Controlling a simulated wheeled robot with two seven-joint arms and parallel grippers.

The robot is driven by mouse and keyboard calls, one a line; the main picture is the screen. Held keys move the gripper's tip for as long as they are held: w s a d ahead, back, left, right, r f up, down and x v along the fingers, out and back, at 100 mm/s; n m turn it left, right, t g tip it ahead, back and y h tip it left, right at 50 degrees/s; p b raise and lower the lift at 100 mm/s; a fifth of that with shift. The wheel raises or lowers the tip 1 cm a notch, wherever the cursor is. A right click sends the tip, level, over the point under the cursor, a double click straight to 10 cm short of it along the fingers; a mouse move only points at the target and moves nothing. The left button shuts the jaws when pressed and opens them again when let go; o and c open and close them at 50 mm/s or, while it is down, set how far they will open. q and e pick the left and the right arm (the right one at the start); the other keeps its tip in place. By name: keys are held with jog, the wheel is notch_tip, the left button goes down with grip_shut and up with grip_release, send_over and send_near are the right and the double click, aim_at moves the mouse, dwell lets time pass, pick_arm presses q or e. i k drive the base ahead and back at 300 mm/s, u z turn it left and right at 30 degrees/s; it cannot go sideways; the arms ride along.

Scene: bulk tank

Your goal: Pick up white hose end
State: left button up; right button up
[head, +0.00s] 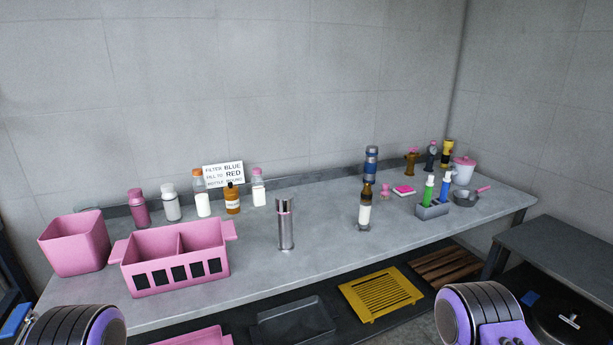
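I cannot make out a white hose end anywhere in the head view. Parts of my two arms show at the bottom left and bottom right corners, in front of the grey bench (330,258). Neither gripper's fingers are in the picture, so I cannot see whether they hold anything.
A pink bin (75,246) and a pink divided caddy (172,260) stand at the bench's left. A silver cylinder (285,225) and a dark bottle (365,208) stand upright mid-bench. A lower grey table (560,255) is at right. Bare bench lies between cylinder and bottle.

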aim_at(363, 226)
jog(key=z, duration=1.15)
jog(key=i, duration=0.7)
jog(key=u, duration=1.5)
